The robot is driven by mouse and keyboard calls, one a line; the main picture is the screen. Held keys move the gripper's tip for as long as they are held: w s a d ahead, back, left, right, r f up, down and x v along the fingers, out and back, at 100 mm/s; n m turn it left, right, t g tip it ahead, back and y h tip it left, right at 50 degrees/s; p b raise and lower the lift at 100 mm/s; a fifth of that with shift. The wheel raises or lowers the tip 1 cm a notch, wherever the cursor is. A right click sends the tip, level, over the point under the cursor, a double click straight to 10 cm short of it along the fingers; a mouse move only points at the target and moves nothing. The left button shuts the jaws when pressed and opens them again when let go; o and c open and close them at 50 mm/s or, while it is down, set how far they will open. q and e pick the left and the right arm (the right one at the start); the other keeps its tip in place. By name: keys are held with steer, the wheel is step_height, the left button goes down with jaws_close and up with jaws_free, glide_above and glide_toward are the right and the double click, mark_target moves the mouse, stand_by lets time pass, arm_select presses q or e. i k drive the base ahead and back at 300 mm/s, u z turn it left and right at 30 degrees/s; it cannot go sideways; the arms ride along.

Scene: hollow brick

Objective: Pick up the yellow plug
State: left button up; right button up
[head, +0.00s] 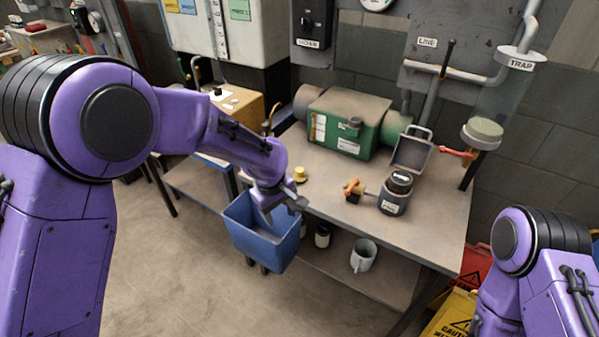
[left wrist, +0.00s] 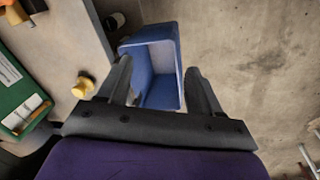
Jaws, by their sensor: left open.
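The yellow plug (head: 300,174) stands on the workbench near its front left edge, beside the green box. It also shows in the left wrist view (left wrist: 83,86), left of the fingers and apart from them. My left gripper (head: 285,208) is open and empty. It hangs over the blue bin (head: 262,247) at the bench's front edge. In the left wrist view the bin (left wrist: 152,45) shows beyond and between the two fingers (left wrist: 158,82). My right gripper is out of view; only part of my right arm shows at the lower right.
On the workbench (head: 425,230) are a green box (head: 345,124), a dark canister (head: 396,193) and an orange-handled valve (head: 354,189). A mug (head: 363,255) stands on the lower shelf. A yellow caution sign (head: 453,315) is at the lower right. Bench top is clear around the plug's right side.

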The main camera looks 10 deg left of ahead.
mark_target(300, 176)
steer(key=i, duration=0.9)
